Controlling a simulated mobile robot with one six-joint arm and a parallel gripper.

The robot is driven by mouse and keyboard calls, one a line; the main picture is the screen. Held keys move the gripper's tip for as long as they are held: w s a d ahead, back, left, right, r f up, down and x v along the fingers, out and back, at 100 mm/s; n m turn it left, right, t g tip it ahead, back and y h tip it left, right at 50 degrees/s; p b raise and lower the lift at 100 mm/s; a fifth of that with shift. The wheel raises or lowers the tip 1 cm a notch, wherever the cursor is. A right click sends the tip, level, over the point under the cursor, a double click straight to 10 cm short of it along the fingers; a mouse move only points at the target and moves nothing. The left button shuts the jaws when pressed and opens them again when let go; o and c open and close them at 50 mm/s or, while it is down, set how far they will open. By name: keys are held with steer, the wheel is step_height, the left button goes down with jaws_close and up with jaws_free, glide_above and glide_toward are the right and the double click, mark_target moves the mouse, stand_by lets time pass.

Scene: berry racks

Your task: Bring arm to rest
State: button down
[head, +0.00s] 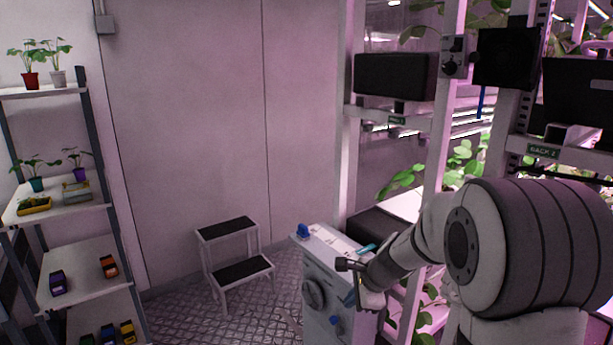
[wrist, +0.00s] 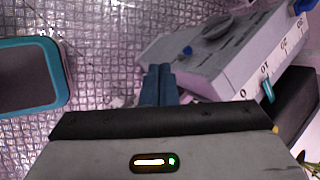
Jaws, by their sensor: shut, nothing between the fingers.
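My arm reaches in from the right in the head view, bent over beside the grey control cabinet. My gripper shows in the wrist view (wrist: 158,75) with its two dark blue fingers together and nothing between them. In the head view the gripper end is partly hidden behind the wrist, beside the cabinet. The cabinet (head: 318,275) has a round dial on its front and blue knobs. It also shows in the wrist view (wrist: 215,75), just beyond and to the right of the fingers. I cannot tell whether the fingers touch it.
A step stool (head: 235,262) stands on the metal floor left of the cabinet. A shelf unit (head: 85,88) with potted plants and small coloured items is at the far left. Plant racks (head: 440,150) stand close on the right. A teal-rimmed object (wrist: 62,75) is left in the wrist view.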

steer(key=s+d+r+n+h, duration=0.1)
steer(key=s+r+n, duration=0.1)
steer(key=s+n, duration=0.3)
steer(key=s+d+r+n+h, duration=0.1)
steer(key=s+r+n, duration=0.2)
steer(key=s, duration=1)
steer(key=s+d+r+n+g+h, duration=0.1)
steer(key=s+d+r+n+h, duration=0.1)
steer(key=s+n, duration=0.6)
steer(key=shift+s+r+n, duration=0.4)
steer(key=shift+r+n, duration=0.25)
steer(key=shift+n, duration=0.05)
steer(key=c, duration=2.1)
jaws_free()
steer(key=shift+d, duration=0.1)
